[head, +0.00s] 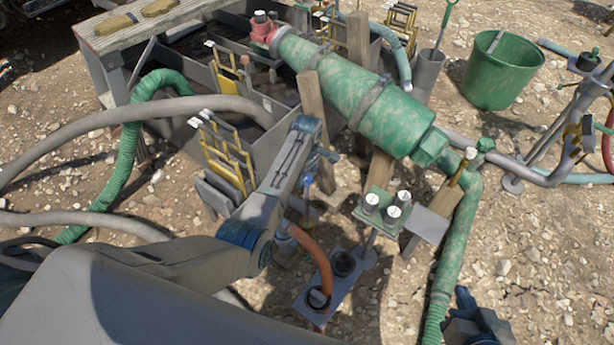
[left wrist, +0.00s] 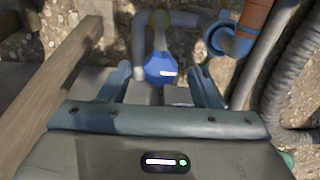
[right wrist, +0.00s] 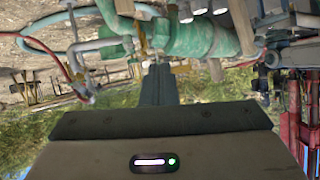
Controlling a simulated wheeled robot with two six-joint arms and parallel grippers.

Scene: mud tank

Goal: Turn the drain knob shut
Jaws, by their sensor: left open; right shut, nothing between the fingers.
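The blue drain knob (left wrist: 160,70), with a white mark on its face, sits in the middle of the left wrist view on a grey pipe fitting. My left gripper (left wrist: 160,80) is open, with one finger on each side of the knob's outline; I cannot tell whether either touches it. In the head view my left gripper (head: 318,160) reaches down beside the tank, and a bit of blue, seemingly the knob (head: 308,179), shows just below it. My right gripper (right wrist: 158,85) is shut and empty, away from the knob; part of that arm shows at the head view's bottom right.
A green cylinder (head: 345,95) slopes over the tank (head: 262,112) on wooden posts. An orange hose (head: 318,258) and a small plate with white-topped knobs (head: 384,208) stand near my left gripper. A wooden beam (left wrist: 60,80) runs along its left side. A green bucket (head: 503,70) stands far right.

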